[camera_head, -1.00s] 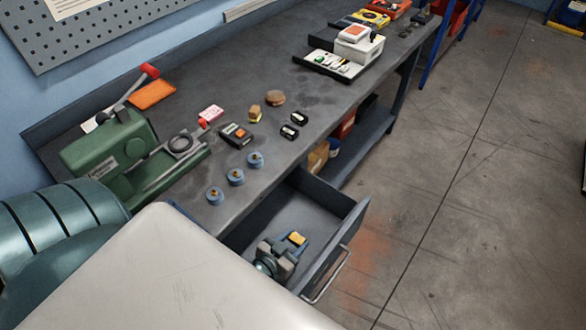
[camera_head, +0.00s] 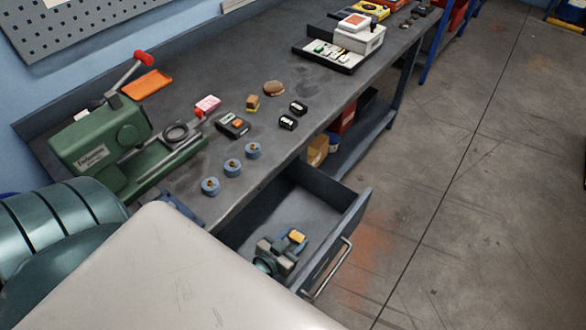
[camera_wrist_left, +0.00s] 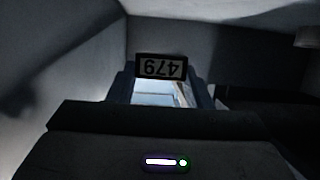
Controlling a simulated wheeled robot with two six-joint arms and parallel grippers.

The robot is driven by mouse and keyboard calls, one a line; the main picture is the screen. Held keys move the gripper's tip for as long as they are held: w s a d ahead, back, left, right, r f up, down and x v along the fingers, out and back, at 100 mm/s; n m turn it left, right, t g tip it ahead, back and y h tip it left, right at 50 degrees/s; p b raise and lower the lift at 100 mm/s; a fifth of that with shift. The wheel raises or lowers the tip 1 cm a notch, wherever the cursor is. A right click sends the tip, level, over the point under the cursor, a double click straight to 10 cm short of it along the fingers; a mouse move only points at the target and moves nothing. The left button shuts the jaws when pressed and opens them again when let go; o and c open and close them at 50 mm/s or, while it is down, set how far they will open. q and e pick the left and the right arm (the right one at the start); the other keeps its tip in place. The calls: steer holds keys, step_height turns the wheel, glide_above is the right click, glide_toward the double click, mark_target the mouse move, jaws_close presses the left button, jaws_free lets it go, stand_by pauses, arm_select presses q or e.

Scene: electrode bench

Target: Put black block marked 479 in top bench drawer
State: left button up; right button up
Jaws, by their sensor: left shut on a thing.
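The black block marked 479 (camera_wrist_left: 160,67) is between the fingers of my left gripper (camera_head: 283,250), its white label upside down in the left wrist view. The gripper is shut on it, inside the open top bench drawer (camera_head: 352,222). In the head view the gripper hides the block. I cannot tell whether the block touches the drawer floor. My right gripper is not in view.
Two other black blocks with white labels (camera_head: 298,107) (camera_head: 288,122) lie near the bench's front edge. Several blue round pieces (camera_head: 232,167) stand near the drawer. A green machine (camera_head: 100,150) stands at the left.

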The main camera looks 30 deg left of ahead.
arm_select(q)
steer(key=o, duration=1.2)
steer(key=shift+s+f, duration=0.15)
steer(key=shift+f, duration=0.15)
steer(key=shift+o, duration=0.3)
steer(key=shift+f, duration=0.1)
steer(key=shift+r+p, duration=0.3)
steer(key=shift+p, duration=0.1)
steer(key=shift+r+p, duration=0.4)
steer(key=shift+p, duration=0.05)
steer(key=b+v, duration=0.2)
steer(key=v, duration=0.5)
steer(key=shift+r, duration=0.15)
